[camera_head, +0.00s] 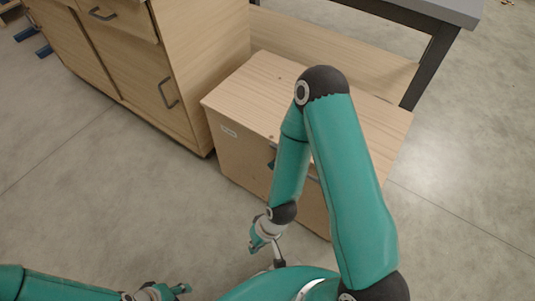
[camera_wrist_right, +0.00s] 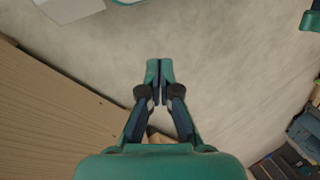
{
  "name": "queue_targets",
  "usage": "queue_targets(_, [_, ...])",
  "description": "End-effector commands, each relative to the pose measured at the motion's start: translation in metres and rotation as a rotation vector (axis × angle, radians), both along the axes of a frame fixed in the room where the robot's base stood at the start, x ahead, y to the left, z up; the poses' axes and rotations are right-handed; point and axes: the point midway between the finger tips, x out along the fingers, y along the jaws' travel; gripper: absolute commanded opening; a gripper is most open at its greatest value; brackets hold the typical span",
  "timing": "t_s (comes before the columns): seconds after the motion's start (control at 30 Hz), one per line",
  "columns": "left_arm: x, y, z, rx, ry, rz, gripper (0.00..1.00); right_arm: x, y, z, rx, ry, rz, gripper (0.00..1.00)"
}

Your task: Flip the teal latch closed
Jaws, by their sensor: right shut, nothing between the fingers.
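A wooden box (camera_head: 235,150) stands on the floor in the middle of the head view, with a small white label on its front. A small dark part (camera_head: 272,157) shows on its front beside my right arm; I cannot tell if this is the teal latch, and my arm hides part of that front. My right gripper (camera_head: 254,246) is low in front of the box, apart from it. In the wrist view its fingertips (camera_wrist_right: 160,70) are together and empty over bare floor. My left gripper (camera_head: 180,289) is at the bottom edge, above the floor, too small to read.
A wooden cabinet (camera_head: 180,80) with dark handles stands at the left of the box. A grey-topped table (camera_head: 440,10) with dark legs is behind it. The wrist view shows a wooden surface (camera_wrist_right: 50,120) at left and blue and dark items (camera_wrist_right: 300,140) at lower right.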

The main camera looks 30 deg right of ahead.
Motion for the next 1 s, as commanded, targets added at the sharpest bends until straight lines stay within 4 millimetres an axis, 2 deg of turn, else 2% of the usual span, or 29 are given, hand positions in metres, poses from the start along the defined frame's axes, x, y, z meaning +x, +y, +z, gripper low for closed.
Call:
queue_targets(0.23, [0.0, 0.0, 0.002, 0.0, 0.0, 0.0, 0.4, 0.009, 0.002, 0.004, 0.004, -0.005, 0.03, 0.0])
queue_targets(0.27, [0.0, 0.0, 0.002, 0.0, 0.0, 0.0, 0.4, 0.013, 0.009, 0.006, 0.008, -0.005, 0.043, 0.0])
queue_targets(0.33, [0.0, 0.0, 0.004, 0.0, 0.0, 0.0, 0.4, 0.025, 0.018, 0.012, 0.012, -0.009, 0.097, 0.0])
queue_targets(0.47, [0.0, 0.0, 0.01, 0.0, 0.0, 0.0, 0.4, 0.061, 0.018, 0.034, 0.003, -0.009, 0.261, 0.0])
queue_targets(0.57, [0.0, 0.0, 0.014, 0.0, 0.0, 0.0, 0.4, 0.094, 0.009, 0.065, -0.044, 0.002, 0.419, 0.0])
queue_targets(0.67, [0.0, 0.0, 0.019, 0.0, 0.0, 0.0, 0.4, 0.126, -0.009, 0.106, -0.13, 0.024, 0.568, 0.0])
queue_targets(0.8, [0.0, 0.0, 0.025, 0.0, 0.0, 0.0, 0.4, 0.161, -0.043, 0.175, -0.282, 0.081, 0.709, 0.0])
queue_targets(0.9, [0.0, 0.0, 0.027, 0.0, 0.0, 0.0, 0.4, 0.176, -0.066, 0.222, -0.381, 0.125, 0.757, 0.0])
queue_targets(1.0, [0.0, 0.0, 0.029, 0.0, 0.0, 0.0, 0.4, 0.183, -0.081, 0.258, -0.451, 0.164, 0.775, 0.0])
